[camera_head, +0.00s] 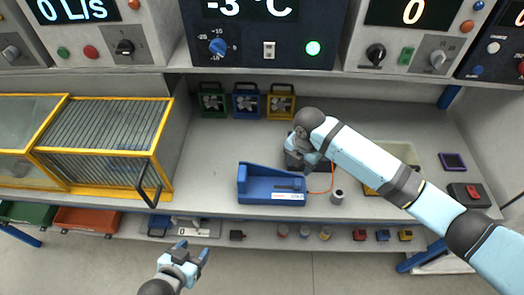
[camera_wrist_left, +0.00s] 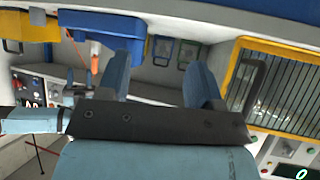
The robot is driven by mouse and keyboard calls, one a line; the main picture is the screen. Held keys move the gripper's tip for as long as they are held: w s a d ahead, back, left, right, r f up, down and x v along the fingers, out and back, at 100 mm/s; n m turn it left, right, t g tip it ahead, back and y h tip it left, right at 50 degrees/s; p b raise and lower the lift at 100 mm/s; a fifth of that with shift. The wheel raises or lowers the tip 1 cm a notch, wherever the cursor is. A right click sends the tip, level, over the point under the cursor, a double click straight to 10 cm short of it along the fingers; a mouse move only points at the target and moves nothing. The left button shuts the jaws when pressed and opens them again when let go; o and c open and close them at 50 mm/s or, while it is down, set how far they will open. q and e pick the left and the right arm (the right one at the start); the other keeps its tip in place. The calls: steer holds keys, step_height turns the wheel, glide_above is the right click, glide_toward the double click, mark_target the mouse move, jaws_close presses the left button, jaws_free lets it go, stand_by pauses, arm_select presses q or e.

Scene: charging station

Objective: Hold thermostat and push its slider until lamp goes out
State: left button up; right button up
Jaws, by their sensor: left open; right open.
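A blue housing (camera_head: 258,188) with a raised left end, a dark bar-like part on top and a white label sits at the worktop's front edge. It looks like the thermostat; the slider is too small to make out surely. A blue body, probably the same one, shows in the left wrist view (camera_wrist_left: 112,24). My left gripper (camera_head: 193,254) is open and empty, in front of and below the worktop edge, left of the housing. My right gripper (camera_head: 306,155) is over a dark box behind the housing; its fingertips are partly hidden.
An orange cable (camera_head: 331,178) runs beside the housing. A yellow-framed cage (camera_head: 103,145) with a handle takes the left side. Several small fans (camera_head: 246,101) stand at the back. The worktop between cage and housing is clear.

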arm_select(q)
steer(key=w+d+g, duration=0.3)
steer(key=w+g, duration=0.1)
steer(key=w, duration=0.8)
step_height(320, 180, up, 14)
steer(key=n+g+y, duration=0.3)
steer(key=g, duration=0.4)
glide_above(242, 178)
steer(key=w, duration=0.2)
step_height(242, 178, down, 14)
steer(key=shift+a+r, duration=0.1)
steer(key=shift+r, duration=0.1)
